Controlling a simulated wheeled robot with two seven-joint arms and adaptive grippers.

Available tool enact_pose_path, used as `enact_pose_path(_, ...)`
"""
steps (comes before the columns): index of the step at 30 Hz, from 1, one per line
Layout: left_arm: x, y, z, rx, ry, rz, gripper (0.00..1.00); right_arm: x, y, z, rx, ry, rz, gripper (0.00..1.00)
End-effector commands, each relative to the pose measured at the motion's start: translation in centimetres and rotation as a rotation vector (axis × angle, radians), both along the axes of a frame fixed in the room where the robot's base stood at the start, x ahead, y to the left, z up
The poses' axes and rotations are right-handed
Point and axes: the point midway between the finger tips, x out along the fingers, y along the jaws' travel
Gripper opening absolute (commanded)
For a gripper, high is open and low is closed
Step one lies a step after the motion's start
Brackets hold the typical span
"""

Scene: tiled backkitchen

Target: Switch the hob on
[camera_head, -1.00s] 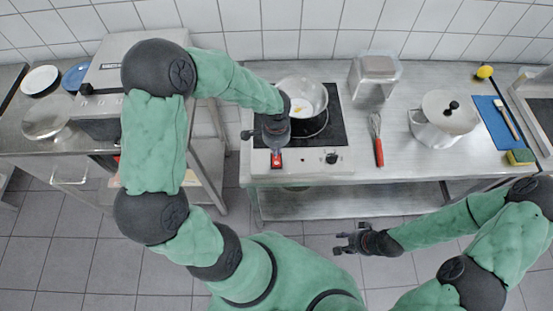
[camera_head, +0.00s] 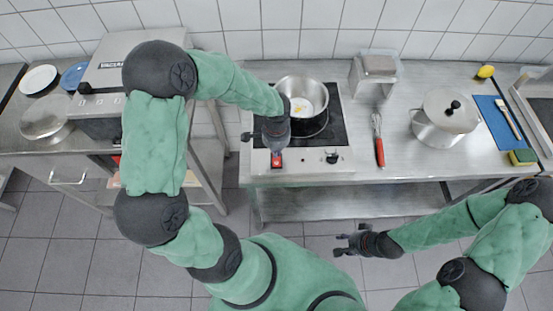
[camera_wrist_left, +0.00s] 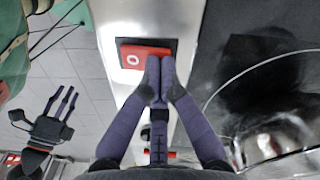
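The hob (camera_head: 304,163) stands on the steel table, with a black cooking surface and a pale front panel. The front panel has a red rocker switch (camera_head: 277,160) and a dark knob (camera_head: 331,158). In the left wrist view the red switch (camera_wrist_left: 134,57) shows a white "O" on its left part. My left gripper (camera_head: 276,146) points down over the switch. Its fingers (camera_wrist_left: 158,68) are pressed together, with nothing between them, at the right end of the switch and hiding it. I cannot tell whether they touch it. My right gripper (camera_head: 344,243) is open and empty, in front of the table.
An open pot (camera_head: 313,91) with something yellow inside stands on the hob's cooking surface, close behind my left gripper. A vacuum machine (camera_head: 115,72) stands left.

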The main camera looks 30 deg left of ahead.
Motion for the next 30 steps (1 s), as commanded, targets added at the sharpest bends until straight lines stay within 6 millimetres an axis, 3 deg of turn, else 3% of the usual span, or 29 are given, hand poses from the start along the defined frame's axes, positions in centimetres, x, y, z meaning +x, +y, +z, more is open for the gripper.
enact_pose_path(13, 0.0, 0.0, -0.1, 0.000, 0.001, 0.000, 0.00, 0.0, 0.0, 0.0, 0.000, 0.000, 0.000, 0.40)
enact_pose_path(30, 0.0, 0.0, 3.8, 0.000, 0.001, 0.000, 0.00, 0.0, 0.0, 3.0, 0.000, 0.000, 0.000, 0.40)
